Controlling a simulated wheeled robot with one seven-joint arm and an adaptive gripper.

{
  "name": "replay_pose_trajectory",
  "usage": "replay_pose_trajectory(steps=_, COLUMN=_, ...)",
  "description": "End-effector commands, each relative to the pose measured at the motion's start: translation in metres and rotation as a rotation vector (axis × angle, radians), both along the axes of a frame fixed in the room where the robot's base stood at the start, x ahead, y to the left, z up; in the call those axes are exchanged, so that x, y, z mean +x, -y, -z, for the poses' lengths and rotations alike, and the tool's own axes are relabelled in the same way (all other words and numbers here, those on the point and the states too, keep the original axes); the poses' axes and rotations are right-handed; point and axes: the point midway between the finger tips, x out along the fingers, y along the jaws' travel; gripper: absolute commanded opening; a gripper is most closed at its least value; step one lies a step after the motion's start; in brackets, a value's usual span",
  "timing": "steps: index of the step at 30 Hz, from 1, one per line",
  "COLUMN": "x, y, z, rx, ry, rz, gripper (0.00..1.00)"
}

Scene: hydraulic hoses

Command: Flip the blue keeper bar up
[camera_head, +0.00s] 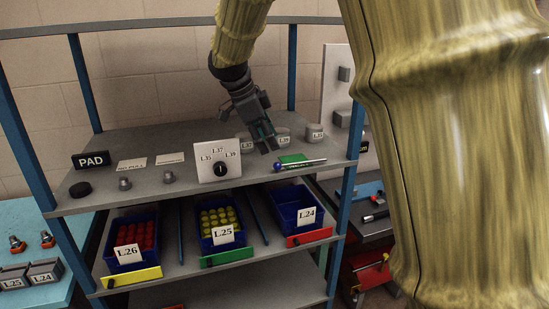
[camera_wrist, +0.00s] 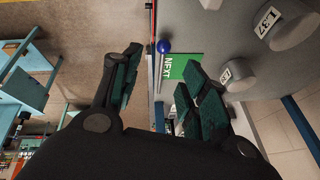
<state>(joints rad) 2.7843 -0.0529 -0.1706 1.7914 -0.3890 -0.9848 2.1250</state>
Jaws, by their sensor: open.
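A slim bar with a blue ball knob (camera_head: 278,167) lies low along the front edge of the upper shelf, in front of a small green card (camera_head: 293,158). It is the only blue-marked bar I make out there. In the wrist view, the blue knob (camera_wrist: 163,46) shows at the bar's upper end, beside the green card (camera_wrist: 180,68) with white lettering. My gripper (camera_head: 266,146) points down above the shelf, near the knob and behind it. In the wrist view, my gripper's open fingers (camera_wrist: 160,68) lie either side of the bar, with nothing held.
Grey cylinders labelled L37 (camera_wrist: 290,25) and others stand behind the bar. A white dial box (camera_head: 218,165) stands left of my gripper. Bins L26 (camera_head: 130,240), L25 (camera_head: 222,230) and L24 (camera_head: 297,205) sit on the shelf below. A blue post (camera_head: 345,205) rises at the right.

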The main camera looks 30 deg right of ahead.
Motion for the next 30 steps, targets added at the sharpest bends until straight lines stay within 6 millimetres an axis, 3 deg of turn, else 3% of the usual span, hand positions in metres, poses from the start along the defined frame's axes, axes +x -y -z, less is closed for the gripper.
replay_pose_trajectory(steps=15, x=0.004, y=0.031, z=0.070, rx=0.001, ry=-0.006, rz=-0.003, gripper=0.44)
replay_pose_trajectory(steps=21, x=0.004, y=0.036, z=0.082, rx=0.001, ry=-0.004, rz=-0.003, gripper=0.44)
replay_pose_trajectory(steps=30, x=0.003, y=0.037, z=0.083, rx=0.001, ry=-0.003, rz=-0.002, gripper=0.44)
